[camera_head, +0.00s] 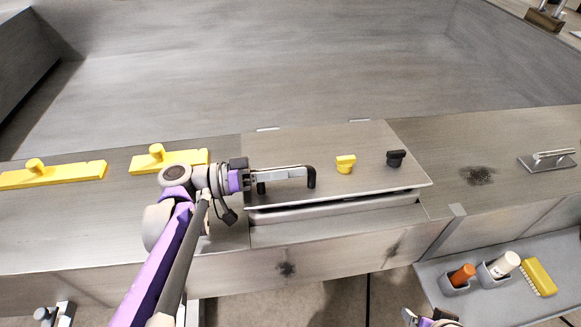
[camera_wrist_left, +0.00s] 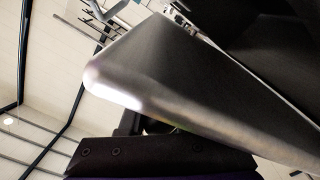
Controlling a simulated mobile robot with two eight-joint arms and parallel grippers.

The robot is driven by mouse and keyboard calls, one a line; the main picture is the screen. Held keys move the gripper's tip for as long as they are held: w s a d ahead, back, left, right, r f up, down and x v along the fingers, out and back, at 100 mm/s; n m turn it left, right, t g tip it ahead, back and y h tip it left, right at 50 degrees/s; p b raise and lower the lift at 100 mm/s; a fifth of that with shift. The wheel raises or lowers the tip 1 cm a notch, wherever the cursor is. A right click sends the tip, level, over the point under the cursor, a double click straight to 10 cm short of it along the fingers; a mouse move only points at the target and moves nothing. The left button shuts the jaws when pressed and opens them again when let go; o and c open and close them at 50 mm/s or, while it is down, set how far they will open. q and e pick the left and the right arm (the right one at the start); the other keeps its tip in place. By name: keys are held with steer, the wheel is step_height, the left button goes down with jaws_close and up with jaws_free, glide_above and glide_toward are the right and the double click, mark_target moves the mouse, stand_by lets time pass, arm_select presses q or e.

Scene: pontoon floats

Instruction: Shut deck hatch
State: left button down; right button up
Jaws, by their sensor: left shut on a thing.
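The deck hatch lid (camera_head: 330,142) is a grey metal panel in the middle of the deck in the head view. Its front edge is raised slightly above the frame (camera_head: 340,207), with a dark gap below it. A dark handle (camera_head: 311,178) stands on the lid's left part. My left gripper (camera_head: 285,174) reaches in from the left and is shut on this handle, covering part of it. In the left wrist view a large grey metal piece fills the middle, too close to identify. My right gripper (camera_head: 430,320) is cut off at the bottom edge; its jaws are unclear.
A yellow knob (camera_head: 345,163) and a black knob (camera_head: 396,158) are on the lid. Two yellow bars (camera_head: 52,175) (camera_head: 180,160) lie on the deck at left. A cleat (camera_head: 549,160) is at right. A lower shelf (camera_head: 490,301) holds two containers and a yellow brush (camera_head: 539,277).

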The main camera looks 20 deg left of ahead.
arm_select(q)
steer(key=shift+s+d, duration=0.1)
steer(key=c, duration=0.9)
jaws_free()
steer(key=shift+o, duration=0.7)
steer(key=shift+s+d, duration=0.1)
steer(key=shift+s, duration=0.1)
arm_select(e)
steer(key=shift+s+d, duration=0.1)
steer(key=shift+s, duration=0.1)
arm_select(q)
steer(key=shift+w, duration=0.15)
arm_select(e)
steer(key=shift+w, duration=0.1)
arm_select(q)
steer(key=shift+a, duration=0.3)
steer(key=b+v, duration=0.1)
steer(key=v, duration=0.9)
steer(key=shift+s+a, duration=0.2)
arm_select(e)
steer(key=shift+s+f, duration=0.25)
steer(key=shift+f, duration=0.3)
steer(key=shift+s+f, duration=0.2)
steer(key=shift+f, duration=0.35)
